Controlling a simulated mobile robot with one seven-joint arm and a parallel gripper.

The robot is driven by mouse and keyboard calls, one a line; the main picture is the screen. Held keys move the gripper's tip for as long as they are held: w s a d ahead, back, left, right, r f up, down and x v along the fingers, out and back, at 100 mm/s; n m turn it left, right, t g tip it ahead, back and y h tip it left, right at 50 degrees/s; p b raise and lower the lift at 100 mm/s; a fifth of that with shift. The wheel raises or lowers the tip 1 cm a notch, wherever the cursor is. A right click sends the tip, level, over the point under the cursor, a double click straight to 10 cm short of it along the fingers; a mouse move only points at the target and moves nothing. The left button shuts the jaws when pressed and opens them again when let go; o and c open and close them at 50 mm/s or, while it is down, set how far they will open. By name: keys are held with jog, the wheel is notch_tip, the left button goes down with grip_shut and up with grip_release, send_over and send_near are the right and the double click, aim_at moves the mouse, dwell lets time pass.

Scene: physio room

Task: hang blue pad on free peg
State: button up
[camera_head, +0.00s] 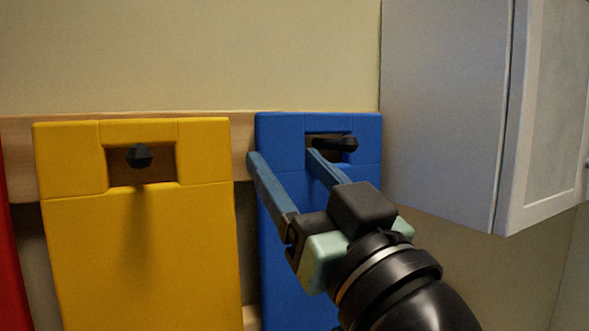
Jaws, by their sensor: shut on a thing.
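The blue pad (283,130) is upright against the wooden wall board, at the right end of the board. A dark peg (345,143) shows in the slot near the pad's top and sticks out through it towards the right. My gripper (285,158) is shut on the left part of the blue pad. One finger is at the pad's left edge and the other is at the slot. My gripper and wrist hide much of the pad's lower part. I cannot tell whether the pad's weight rests on the peg.
A yellow pad (140,240) hangs to the left, with a dark peg (139,156) through its slot. A red pad (12,265) shows at the far left edge. A grey wall cabinet (440,110) stands close to the blue pad's right. The wall above the wooden board (20,131) is clear.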

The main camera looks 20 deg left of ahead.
dwell(0.4)
jog(key=o, duration=1.5)
jog(key=shift+a, duration=0.1)
jog(key=shift+o, duration=0.2)
jog(key=b+v, duration=0.6)
jog(key=v, duration=0.7)
jog(key=shift+w+d+r+m+t+h, duration=0.1)
jog(key=shift+d+r+m+t+h, duration=0.6)
jog(key=shift+m+t+h, duration=1.5)
jog(key=shift+w+d+r+m+t+h, duration=0.15)
jog(key=shift+d+r+m+t+h, duration=0.5)
jog(key=shift+t+h, duration=1.7)
jog(key=shift+w+d+r+m+t+h, duration=0.1)
jog(key=shift+d+r+m+t+h, duration=0.2)
jog(key=shift+r+m+t+h, duration=2.1)
notch_tip(320, 180, down, 3)
jog(key=shift+r+n+g+h, duration=0.15)
jog(key=shift+n+g+h, duration=0.6)
jog(key=shift+g+h, duration=0.3)
